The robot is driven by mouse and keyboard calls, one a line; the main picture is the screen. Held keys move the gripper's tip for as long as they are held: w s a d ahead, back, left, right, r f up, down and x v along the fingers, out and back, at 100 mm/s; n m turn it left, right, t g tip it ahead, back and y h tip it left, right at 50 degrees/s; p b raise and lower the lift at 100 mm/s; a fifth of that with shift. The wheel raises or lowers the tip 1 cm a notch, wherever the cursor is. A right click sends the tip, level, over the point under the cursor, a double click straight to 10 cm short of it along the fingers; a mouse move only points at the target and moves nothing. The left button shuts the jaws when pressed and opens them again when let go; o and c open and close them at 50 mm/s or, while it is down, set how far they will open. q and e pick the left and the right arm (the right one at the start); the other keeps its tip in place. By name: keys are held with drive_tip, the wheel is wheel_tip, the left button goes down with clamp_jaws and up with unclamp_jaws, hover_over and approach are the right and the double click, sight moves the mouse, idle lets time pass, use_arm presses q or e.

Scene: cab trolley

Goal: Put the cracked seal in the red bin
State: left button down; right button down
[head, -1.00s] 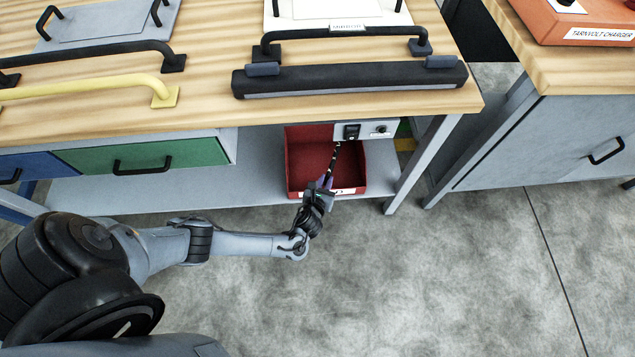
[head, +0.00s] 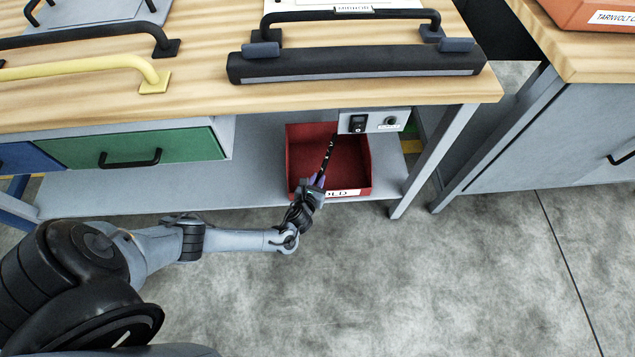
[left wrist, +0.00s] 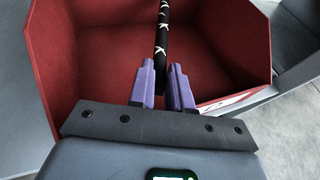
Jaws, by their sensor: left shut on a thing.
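The cracked seal (head: 327,157) is a thin black strip with white crack-like marks. It also shows in the left wrist view (left wrist: 163,38). My left gripper (head: 318,181) has purple fingers, seen in the left wrist view (left wrist: 162,70), shut on the strip's near end. The red bin (head: 305,150) stands open on the lower shelf under the bench, with a white label on its front. The gripper is at the bin's front rim, and the strip extends over the bin's inside. Whether the strip touches the bin is unclear. My right gripper is not in view.
A switch panel (head: 375,121) hangs under the bench edge, just above the bin's right back. A green drawer (head: 145,147) is at left. A bench leg (head: 433,160) stands right of the bin. A black bar (head: 355,65) lies on the benchtop. The floor in front is clear.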

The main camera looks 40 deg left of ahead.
use_arm(q)
drive_tip(key=shift+d, duration=0.1)
drive_tip(key=shift+f, duration=0.1)
drive_tip(key=shift+f, duration=0.45)
drive_tip(key=c, duration=1.1)
unclamp_jaws()
drive_tip(key=shift+o, duration=0.2)
drive_tip(key=shift+r, duration=0.1)
